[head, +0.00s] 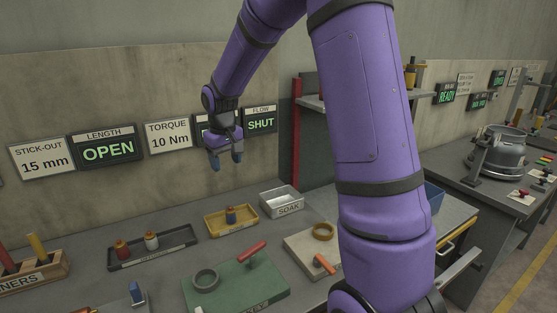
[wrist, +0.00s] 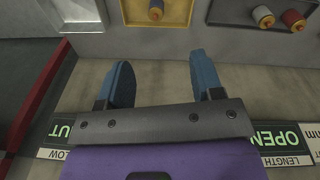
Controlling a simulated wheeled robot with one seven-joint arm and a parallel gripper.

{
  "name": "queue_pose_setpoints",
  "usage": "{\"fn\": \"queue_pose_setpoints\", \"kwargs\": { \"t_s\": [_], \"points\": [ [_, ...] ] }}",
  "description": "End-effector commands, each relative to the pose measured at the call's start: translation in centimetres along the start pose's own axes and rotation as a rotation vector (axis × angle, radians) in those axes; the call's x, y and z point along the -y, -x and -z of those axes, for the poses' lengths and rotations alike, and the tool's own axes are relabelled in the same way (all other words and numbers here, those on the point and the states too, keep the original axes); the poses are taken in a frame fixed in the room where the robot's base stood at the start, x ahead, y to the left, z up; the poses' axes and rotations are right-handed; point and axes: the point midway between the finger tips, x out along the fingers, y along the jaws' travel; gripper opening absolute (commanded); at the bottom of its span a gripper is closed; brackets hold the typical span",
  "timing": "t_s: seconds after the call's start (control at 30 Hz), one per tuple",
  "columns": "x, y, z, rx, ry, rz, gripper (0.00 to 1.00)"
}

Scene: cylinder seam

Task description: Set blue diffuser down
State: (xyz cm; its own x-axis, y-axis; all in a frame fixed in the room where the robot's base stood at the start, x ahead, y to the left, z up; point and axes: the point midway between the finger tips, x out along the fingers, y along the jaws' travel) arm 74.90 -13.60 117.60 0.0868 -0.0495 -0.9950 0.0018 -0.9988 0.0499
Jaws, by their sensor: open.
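The blue diffuser (head: 231,216), a small blue piece with an orange part, stands in the yellow tray (head: 211,233) on the bench. It also shows at the top edge of the wrist view (wrist: 155,11), partly cut off. My gripper (head: 226,160) is open and empty, raised above the bench near the wall signs. Its blue fingers are spread apart in the wrist view (wrist: 160,66), with a clear gap to the diffuser. A dark tray (head: 152,262) to the left holds a red diffuser (head: 122,250) and a white diffuser (head: 151,240).
A metal SOAK tin (head: 280,203) stands right of the yellow tray. A green mat (head: 235,292) with a grey ring and red-handled tool lies in front. A red post (head: 296,135) rises behind. My arm covers part of the bench's right side.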

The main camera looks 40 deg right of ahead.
Motion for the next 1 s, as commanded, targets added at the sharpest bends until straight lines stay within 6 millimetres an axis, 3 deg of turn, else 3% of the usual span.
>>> {"fn": "queue_pose_setpoints", "kwargs": {
  "t_s": [0.03,0.2,0.5,0.73,1.0],
  "points": [
    [0.5,2.0,-1.1,-0.021,0.002,-0.008,0.6],
    [1.8,6.9,-5.2,-0.075,0.001,-0.024,0.6],
    [3.7,13.4,-13.4,-0.176,-0.006,-0.028,0.6],
    [4.9,16.2,-20.2,-0.254,-0.012,-0.011,0.6],
    [5.8,17.3,-27.5,-0.339,-0.017,0.027,0.6]
  ]
}}
